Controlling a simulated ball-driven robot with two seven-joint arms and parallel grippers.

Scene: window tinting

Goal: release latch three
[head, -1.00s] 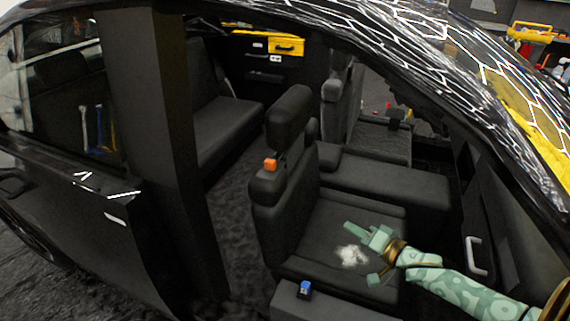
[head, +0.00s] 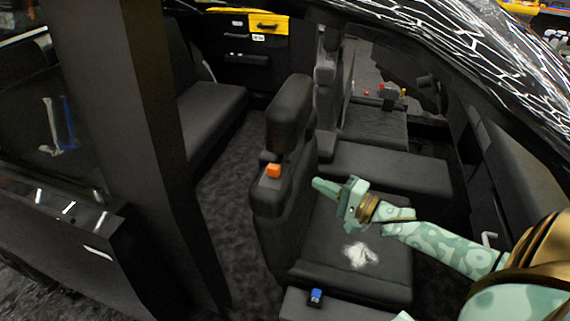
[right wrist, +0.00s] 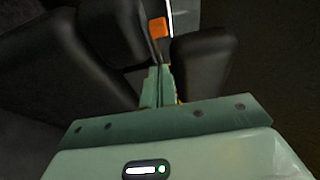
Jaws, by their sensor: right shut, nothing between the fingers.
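An orange block (head: 273,171) sits on the shoulder of the front seat's backrest (head: 280,215), beside the headrest. A blue block (head: 316,296) sits on the dark ledge beside the seat cushion. I cannot tell which of these, if either, is latch three. My right gripper (head: 318,184) is shut and empty, above the seat cushion, right of the backrest and apart from the orange block. In the right wrist view the shut fingers (right wrist: 157,75) point toward the orange block (right wrist: 158,27), which lies beyond the tips between dark seat parts. My left gripper is out of view.
The car's dark pillar (head: 120,130) stands at left and the roof edge (head: 470,70) arches at upper right. A white patch (head: 361,255) marks the seat cushion. A yellow-topped drawer unit (head: 268,22) stands behind the car's interior.

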